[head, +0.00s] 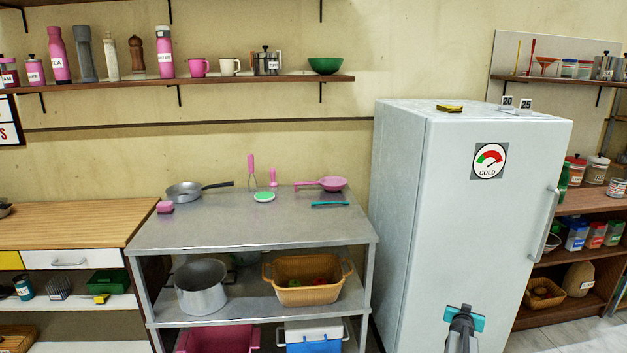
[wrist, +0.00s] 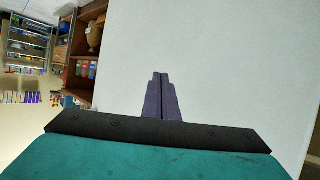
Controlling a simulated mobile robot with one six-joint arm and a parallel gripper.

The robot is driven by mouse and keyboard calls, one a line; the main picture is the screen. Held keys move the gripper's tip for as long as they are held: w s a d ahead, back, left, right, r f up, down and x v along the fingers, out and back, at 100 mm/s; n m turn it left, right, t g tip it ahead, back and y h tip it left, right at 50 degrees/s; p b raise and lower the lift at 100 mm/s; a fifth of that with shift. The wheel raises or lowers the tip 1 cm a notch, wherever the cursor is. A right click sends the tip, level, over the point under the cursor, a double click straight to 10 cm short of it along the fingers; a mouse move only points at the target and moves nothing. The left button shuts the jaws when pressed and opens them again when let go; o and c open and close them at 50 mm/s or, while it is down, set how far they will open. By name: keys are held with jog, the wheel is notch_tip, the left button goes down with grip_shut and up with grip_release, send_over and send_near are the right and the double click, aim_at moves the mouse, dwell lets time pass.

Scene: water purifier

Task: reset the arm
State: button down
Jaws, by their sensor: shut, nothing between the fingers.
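My gripper (head: 465,310) is at the bottom of the head view, in front of the lower door of the pale fridge (head: 450,200). In the wrist view its two dark fingers (wrist: 160,76) are pressed together with nothing between them. The teal and black gripper body fills the bottom of that view. A large pale surface (wrist: 230,60), which looks like the fridge door, lies beyond the fingers. I cannot tell how far it is from the fingertips.
The fridge handle (head: 543,225) is on the door's right side. A metal table (head: 250,225) with pans and utensils stands to the left. Shelves with jars (head: 585,205) stand to the right. Some bare floor (head: 560,335) shows at the lower right.

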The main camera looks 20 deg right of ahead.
jog(key=w+a+f+n+g+y, duration=0.1)
jog(key=a+f, duration=0.3)
jog(key=a, duration=0.4)
jog(key=a+f+g+y+p, duration=0.1)
jog(key=a+f+y, duration=0.1)
jog(key=a+f, duration=0.35)
jog(key=w+a+f+n+g+y, duration=0.1)
jog(key=a+f, duration=0.2)
jog(key=a, duration=0.7)
jog(key=s+a+f+n+g+y+p, duration=0.1)
jog(key=s+a+f, duration=0.2)
jog(key=a, duration=0.6)
jog(key=s+a+f+n+g+y+p, duration=0.1)
jog(key=s+a+f+y, duration=0.2)
jog(key=a, duration=0.6)
jog(key=s+a+n+g+y+p, duration=0.1)
jog(key=s+a+n+g, duration=0.2)
jog(key=s+a, duration=1)
jog(key=s+a+f+n+g+y, duration=0.1)
jog(key=s+a+g, duration=0.4)
jog(key=s+a, duration=0.8)
jog(key=a+n+y, duration=0.1)
jog(key=a+n, duration=0.1)
jog(key=a, duration=0.2)
jog(key=shift+s+a+f+n+p, duration=0.25)
jog(key=shift+s+a+n+p, duration=0.05)
jog(key=shift+s+a+p, duration=0.1)
